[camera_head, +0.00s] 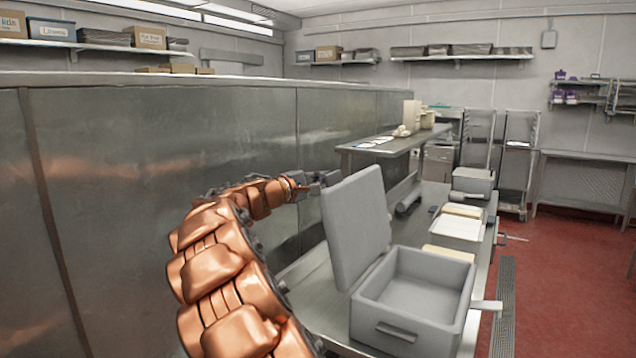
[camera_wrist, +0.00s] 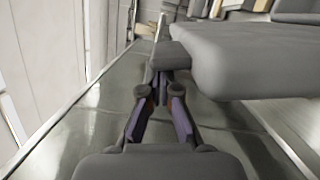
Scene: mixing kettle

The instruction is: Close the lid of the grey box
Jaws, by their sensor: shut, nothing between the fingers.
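The grey box (camera_head: 402,328) stands open on the steel counter in the head view, with its inside empty. Its lid (camera_head: 357,227) stands raised and tilted on the box's left side. My gripper (camera_head: 325,178) is at the lid's upper left edge, on the side away from the box opening. In the wrist view the lid (camera_wrist: 262,62) is a large grey slab to the right of my gripper (camera_wrist: 162,84). My gripper is shut with nothing held. I cannot tell whether it touches the lid.
The steel counter (camera_head: 312,288) runs away from me, with a tray of papers (camera_head: 458,228) and a smaller grey container (camera_head: 472,181) beyond the box. A tall metal partition (camera_head: 110,180) bounds the left. Red floor (camera_head: 560,290) is open on the right.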

